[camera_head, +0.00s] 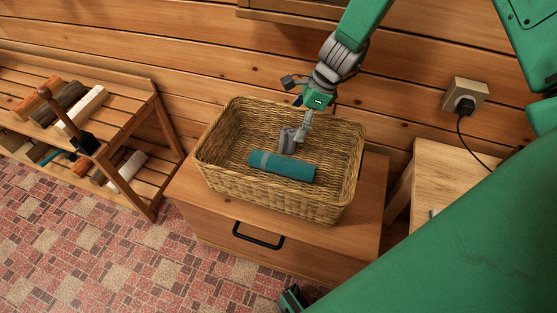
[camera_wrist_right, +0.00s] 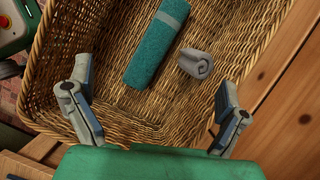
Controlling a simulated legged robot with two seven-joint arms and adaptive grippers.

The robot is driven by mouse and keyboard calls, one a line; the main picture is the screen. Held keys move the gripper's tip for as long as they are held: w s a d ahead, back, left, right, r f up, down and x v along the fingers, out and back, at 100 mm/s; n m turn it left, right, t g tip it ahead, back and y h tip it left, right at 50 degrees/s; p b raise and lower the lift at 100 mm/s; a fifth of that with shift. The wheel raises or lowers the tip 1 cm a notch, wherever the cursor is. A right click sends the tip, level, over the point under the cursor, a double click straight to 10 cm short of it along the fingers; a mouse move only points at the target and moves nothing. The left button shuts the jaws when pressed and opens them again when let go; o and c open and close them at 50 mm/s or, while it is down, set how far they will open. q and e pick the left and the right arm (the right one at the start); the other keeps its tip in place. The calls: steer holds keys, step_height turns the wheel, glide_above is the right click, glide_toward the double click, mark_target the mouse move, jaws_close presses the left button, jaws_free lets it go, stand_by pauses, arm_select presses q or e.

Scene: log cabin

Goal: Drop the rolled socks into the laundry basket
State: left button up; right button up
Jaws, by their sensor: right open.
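The rolled socks, a small grey roll (camera_head: 287,139), lie inside the wicker laundry basket (camera_head: 345,182), near its far side. They also show in the right wrist view (camera_wrist_right: 195,64), lying apart from both fingers. My right gripper (camera_head: 305,127) reaches down over the basket from above, close to the socks. In the right wrist view its two fingers (camera_wrist_right: 148,95) are spread wide with nothing between them. My left gripper does not show clearly in either view.
A teal rolled towel (camera_head: 282,165) lies in the basket beside the socks. The basket stands on a wooden drawer cabinet (camera_head: 215,213) against the log wall. A wooden rack (camera_head: 125,117) with logs is at left. A small wooden table (camera_head: 445,175) and a plugged-in socket (camera_head: 465,97) are at right.

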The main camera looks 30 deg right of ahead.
steer(key=v, duration=0.7)
steer(key=shift+r, duration=0.2)
